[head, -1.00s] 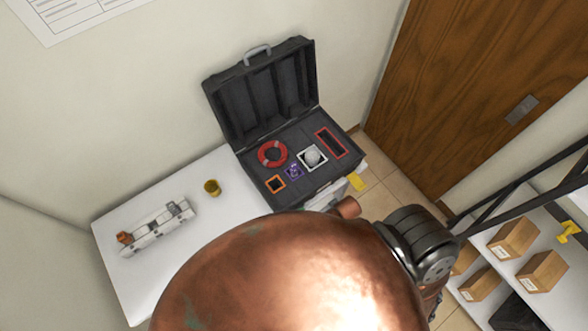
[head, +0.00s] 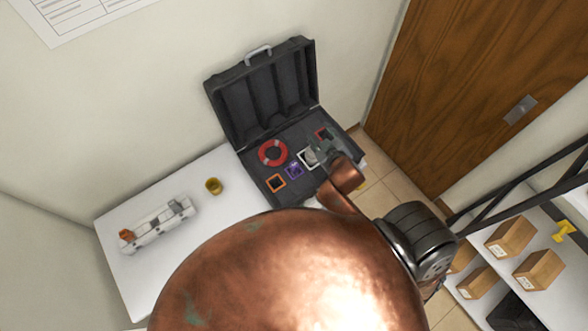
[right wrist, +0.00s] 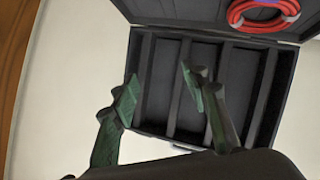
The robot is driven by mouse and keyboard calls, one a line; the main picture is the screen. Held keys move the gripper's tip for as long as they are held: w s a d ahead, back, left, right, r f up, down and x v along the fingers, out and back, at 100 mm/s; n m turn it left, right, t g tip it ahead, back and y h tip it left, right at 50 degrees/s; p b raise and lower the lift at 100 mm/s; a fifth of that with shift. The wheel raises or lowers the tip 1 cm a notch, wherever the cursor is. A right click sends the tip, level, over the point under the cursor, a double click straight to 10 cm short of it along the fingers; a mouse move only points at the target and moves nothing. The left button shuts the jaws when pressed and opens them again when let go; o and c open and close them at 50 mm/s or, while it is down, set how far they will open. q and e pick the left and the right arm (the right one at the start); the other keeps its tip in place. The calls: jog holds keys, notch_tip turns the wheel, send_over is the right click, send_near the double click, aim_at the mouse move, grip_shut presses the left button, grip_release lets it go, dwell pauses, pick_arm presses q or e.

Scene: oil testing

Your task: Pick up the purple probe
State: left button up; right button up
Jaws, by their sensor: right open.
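The purple probe (head: 294,170) sits in its slot in the foam of the open black case (head: 262,188), between the orange-framed slot and the white-framed slot. My right gripper (head: 320,148) is over the right part of the case, just right of the probe, and partly covers the white-framed and red-framed slots. In the right wrist view its green fingers (right wrist: 158,74) are apart with nothing between them. That view shows the case's ribbed lid and a red coil (right wrist: 263,12), but not the probe. My left gripper is not in view.
The red coil also lies in the case in the head view (head: 272,153). A yellow cup (head: 213,186) and a white rack (head: 158,226) stand on the white table (head: 118,262). A shelf with brown boxes (head: 510,236) is at the right. My copper arm hides the table's front.

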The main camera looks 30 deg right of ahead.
jog(key=w+a+r+n+t+y, duration=0.45)
jog(key=a+r, duration=0.25)
jog(key=r, duration=0.3)
jog(key=w+a+r+n+t+y, duration=0.3)
jog(key=w+a+r+n+t, duration=0.15)
jog(key=a+r, duration=0.4)
jog(key=s+a+r+n+g+y, duration=0.1)
jog(key=s+a+n+g+y, duration=0.1)
jog(key=a+n+g+y, duration=0.5)
jog(key=s+a+r+n+g+y, duration=0.1)
jog(key=s+a+n+g+y, duration=0.15)
jog(key=a+n+y, duration=0.5)
jog(key=s+a+f+n+g+h, duration=0.2)
jog(key=s+a+f+n+g, duration=0.15)
jog(key=a+n, duration=0.25)
jog(key=n+g+h, duration=0.5)
jog(key=g+h, duration=0.3)
jog(key=h, duration=0.9)
send_near(294, 164)
notch_tip(294, 164, down, 5)
jog(key=shift+a+f, duration=0.1)
jog(key=shift+d+f, duration=0.2)
jog(key=shift+f, duration=0.65)
notch_tip(294, 164, down, 6)
jog(key=shift+s+d+r+p, duration=0.1)
jog(key=shift+s+d+p, duration=0.05)
jog(key=shift+p, duration=0.6)
